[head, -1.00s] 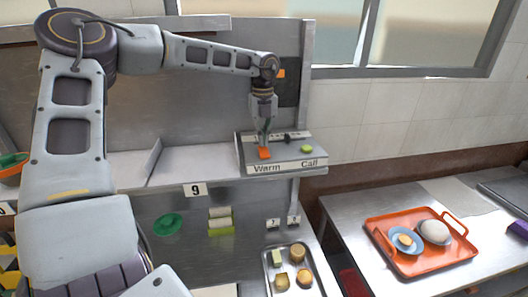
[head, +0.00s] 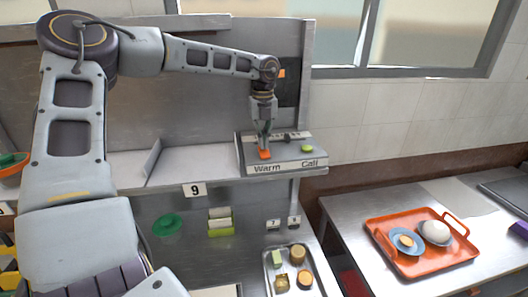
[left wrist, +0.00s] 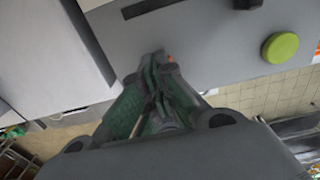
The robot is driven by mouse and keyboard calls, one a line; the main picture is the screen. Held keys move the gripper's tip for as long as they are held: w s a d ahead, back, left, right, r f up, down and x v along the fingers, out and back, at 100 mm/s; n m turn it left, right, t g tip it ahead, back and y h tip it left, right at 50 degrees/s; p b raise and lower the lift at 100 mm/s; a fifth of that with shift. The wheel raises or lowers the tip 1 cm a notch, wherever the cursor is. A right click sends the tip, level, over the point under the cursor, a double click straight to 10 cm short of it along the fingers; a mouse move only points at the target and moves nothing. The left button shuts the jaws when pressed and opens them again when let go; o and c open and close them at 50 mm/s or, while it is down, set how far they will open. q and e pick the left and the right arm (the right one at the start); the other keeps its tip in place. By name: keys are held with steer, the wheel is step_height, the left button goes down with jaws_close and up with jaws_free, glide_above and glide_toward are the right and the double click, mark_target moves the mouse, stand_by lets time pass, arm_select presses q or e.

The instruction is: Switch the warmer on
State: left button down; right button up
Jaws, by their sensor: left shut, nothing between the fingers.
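The warmer's control box (head: 290,152) stands on the shelf, with "Warm" and "Call" on its front. An orange switch (head: 265,155) is above "Warm". A round green button (head: 307,148) is above "Call" and also shows in the left wrist view (left wrist: 281,47). My left gripper (head: 264,148) is shut and empty, pointing down at the orange switch. My right gripper is not in view.
A dark knob (left wrist: 247,3) and a slot (left wrist: 150,8) are on the box top. An orange tray (head: 420,262) with dishes rests on the right table. A metal tray (head: 290,258) with small foods is below the shelf. The shelf (head: 195,165) left of the box is bare.

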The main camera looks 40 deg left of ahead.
arm_select(q)
steer(key=shift+s+f+b, duration=0.1)
steer(key=shift+f+b, duration=0.35)
steer(key=shift+f, duration=0.2)
stand_by(0.8)
steer(key=shift+r, duration=0.15)
steer(key=shift+r+p, duration=0.35)
steer(key=shift+r, duration=0.05)
steer(key=shift+r+p, duration=1.55)
steer(key=shift+r, duration=1.5)
steer(key=shift+f, duration=0.1)
